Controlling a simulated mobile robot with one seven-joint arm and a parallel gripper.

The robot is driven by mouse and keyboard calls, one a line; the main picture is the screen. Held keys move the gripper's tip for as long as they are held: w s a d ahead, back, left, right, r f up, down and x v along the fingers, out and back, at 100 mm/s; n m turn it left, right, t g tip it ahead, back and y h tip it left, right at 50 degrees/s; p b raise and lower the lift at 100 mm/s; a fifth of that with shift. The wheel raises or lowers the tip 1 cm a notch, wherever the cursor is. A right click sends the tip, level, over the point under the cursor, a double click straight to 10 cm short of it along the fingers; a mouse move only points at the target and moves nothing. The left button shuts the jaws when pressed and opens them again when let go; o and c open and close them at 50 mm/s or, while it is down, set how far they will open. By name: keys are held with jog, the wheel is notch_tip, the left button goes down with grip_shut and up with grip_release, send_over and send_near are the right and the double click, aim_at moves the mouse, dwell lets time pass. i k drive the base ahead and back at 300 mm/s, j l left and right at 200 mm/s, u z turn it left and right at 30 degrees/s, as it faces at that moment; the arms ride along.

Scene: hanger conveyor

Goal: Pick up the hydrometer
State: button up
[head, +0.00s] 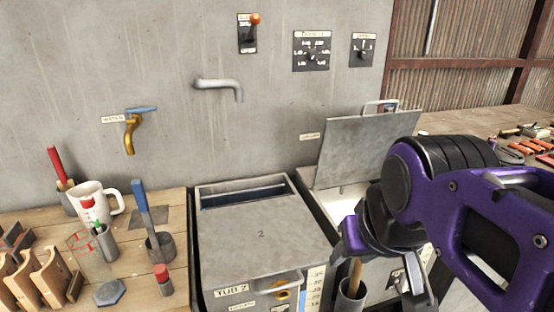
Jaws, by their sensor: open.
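I cannot surely tell which thing is the hydrometer. A slim piece with white, green and red parts (97,229) stands upright in a small grey cup (106,245) on the wooden bench at left; it may be the hydrometer, but it is too small to be sure. My gripper (385,272) is at the lower right, well to the right of that cup and across tub 2 from it. Its jaws are open and I see nothing held. The wrist and purple arm hide part of the area behind them.
Tub 2 (262,236) has a partly open top. A raised metal lid (365,149) stands behind my gripper. A wooden handle (355,275) in a dark cup shows beside the gripper. A white mug (92,200) and blue-handled tool (143,210) crowd the left bench (172,207).

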aim_at(88, 202)
jog(key=z, duration=0.6)
jog(key=l+u, duration=0.1)
jog(key=u, duration=2.05)
jog(key=k+z, duration=0.1)
jog(key=k, duration=0.4)
jog(key=z, duration=1.05)
jog(key=i+j, duration=0.1)
jog(key=j, duration=0.45)
jog(key=i+j, duration=0.1)
jog(key=j, duration=0.45)
jog(key=i+j, duration=0.1)
jog(key=j, duration=0.45)
